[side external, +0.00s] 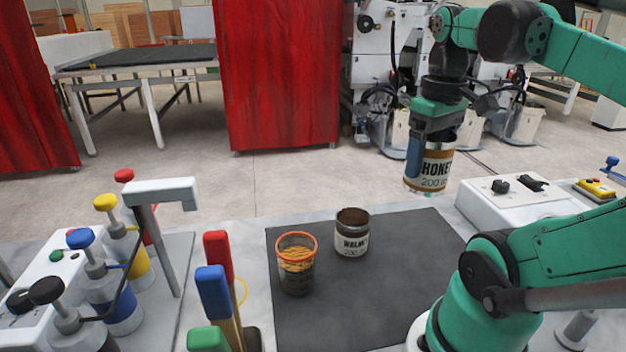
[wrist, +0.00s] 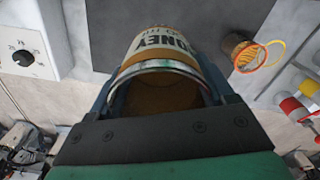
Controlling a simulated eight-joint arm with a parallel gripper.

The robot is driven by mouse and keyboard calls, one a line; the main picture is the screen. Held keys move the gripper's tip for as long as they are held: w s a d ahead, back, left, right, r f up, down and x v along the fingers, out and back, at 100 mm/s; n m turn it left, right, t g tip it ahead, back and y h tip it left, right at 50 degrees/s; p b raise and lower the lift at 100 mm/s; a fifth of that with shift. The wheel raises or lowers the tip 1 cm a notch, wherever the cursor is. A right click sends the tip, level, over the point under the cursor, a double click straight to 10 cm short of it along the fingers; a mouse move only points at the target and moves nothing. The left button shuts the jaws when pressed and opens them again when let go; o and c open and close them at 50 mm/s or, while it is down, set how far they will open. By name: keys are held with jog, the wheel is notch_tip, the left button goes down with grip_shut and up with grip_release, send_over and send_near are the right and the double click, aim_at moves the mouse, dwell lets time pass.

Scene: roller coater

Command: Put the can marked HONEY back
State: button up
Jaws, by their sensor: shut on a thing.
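The can marked HONEY (side external: 431,169) has a cream label with an orange-brown band. My gripper (side external: 436,150) is shut on it and holds it roughly upright in the air, beyond the far right part of the dark mat (side external: 385,305). In the wrist view, the HONEY can (wrist: 162,62) sits between the fingers with its open mouth toward the camera and a brown inside. A second can, whose label reads WALN and is partly unreadable (side external: 351,243), stands on the mat. It is not visible in the wrist view.
An orange-rimmed container (side external: 296,270) stands at the mat's left. Red, blue and green-topped tools (side external: 214,290) and pump bottles (side external: 110,290) stand further left. A white control box (side external: 515,207) is at the right. The mat's middle and front are clear.

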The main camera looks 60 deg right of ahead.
notch_tip(320, 180, down, 18)
dwell(0.8)
jog(key=o, duration=1.4)
jog(key=shift+f, duration=0.15)
jog(key=shift+c, duration=0.2)
jog(key=shift+r, duration=6.05)
jog(key=w+a+f+n+t, duration=0.1)
jog(key=w+a+n+t, duration=0.3)
jog(key=w+a, duration=0.9)
jog(key=t, duration=0.3)
jog(key=shift+w+a, duration=0.15)
jog(key=shift+w, duration=0.1)
